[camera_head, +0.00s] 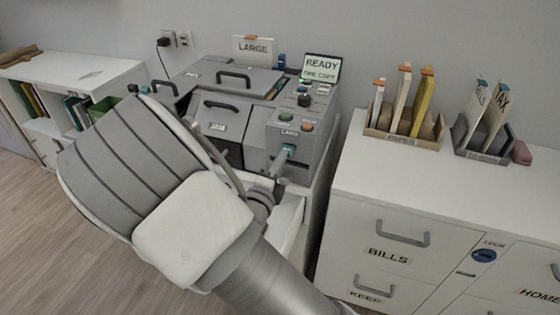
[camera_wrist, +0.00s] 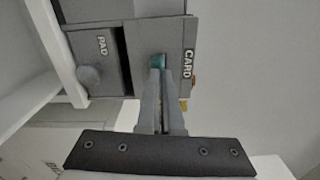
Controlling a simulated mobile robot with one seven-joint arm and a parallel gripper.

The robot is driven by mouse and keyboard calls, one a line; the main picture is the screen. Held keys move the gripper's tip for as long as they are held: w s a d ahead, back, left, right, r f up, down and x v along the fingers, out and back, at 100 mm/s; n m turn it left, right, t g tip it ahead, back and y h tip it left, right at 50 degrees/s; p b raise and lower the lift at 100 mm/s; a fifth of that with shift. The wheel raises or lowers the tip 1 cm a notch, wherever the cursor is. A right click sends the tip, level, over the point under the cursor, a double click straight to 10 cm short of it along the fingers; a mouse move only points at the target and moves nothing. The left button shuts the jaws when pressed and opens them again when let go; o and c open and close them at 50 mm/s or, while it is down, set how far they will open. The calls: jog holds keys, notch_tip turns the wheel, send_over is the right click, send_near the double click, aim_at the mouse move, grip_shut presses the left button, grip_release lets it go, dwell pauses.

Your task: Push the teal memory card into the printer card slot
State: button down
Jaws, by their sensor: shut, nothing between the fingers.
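The grey printer (camera_head: 235,110) stands on a white stand against the wall. The teal memory card (camera_wrist: 157,61) shows at the printer's front panel, beside the CARD label (camera_wrist: 187,63). In the head view the card (camera_head: 289,149) is a small teal patch on the front of the control block. My gripper (camera_wrist: 157,72) is shut with its fingertips together at the card, touching or nearly touching it. The fingers cover the card's lower part and the slot around it. How deep the card sits in the slot cannot be told. In the head view my gripper (camera_head: 285,155) reaches the same spot.
The printer's READY screen (camera_head: 321,68) and several buttons are above the slot. A round knob (camera_wrist: 89,77) is by the PAD label. A white drawer cabinet (camera_head: 350,225) with file holders stands right. A low bookshelf (camera_head: 75,75) stands left.

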jog(key=shift+s, duration=0.1)
jog(key=p+v, duration=0.5)
jog(key=v, duration=1.5)
jog(key=shift+d+r, duration=0.1)
